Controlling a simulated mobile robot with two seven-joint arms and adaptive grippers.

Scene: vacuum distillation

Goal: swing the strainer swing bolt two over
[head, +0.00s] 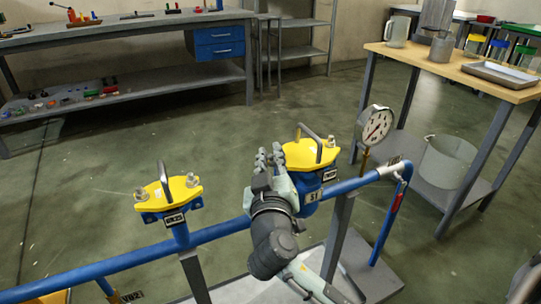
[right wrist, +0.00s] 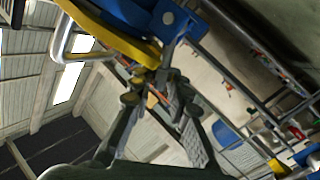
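The strainer is the blue body with a yellow cover (head: 308,154) and an arched metal handle, right of centre in the head view, with an S1 tag. Its yellow cover edge also shows in the right wrist view (right wrist: 118,38). A blue lug (right wrist: 169,19) there carries a grey swing bolt (right wrist: 176,50) that runs toward my fingertips. My right gripper (head: 269,157) is at the cover's left side; its fingers (right wrist: 152,93) are close together, a small gap between them. I cannot tell whether they touch the bolt. My left gripper is out of view.
A second yellow-covered blue fitting (head: 168,192) stands to the left on the blue pipe (head: 90,272). A pressure gauge (head: 375,125) rises just right of the strainer. A wooden-topped table (head: 450,66) and a bucket (head: 447,160) are at the right. Open floor lies behind.

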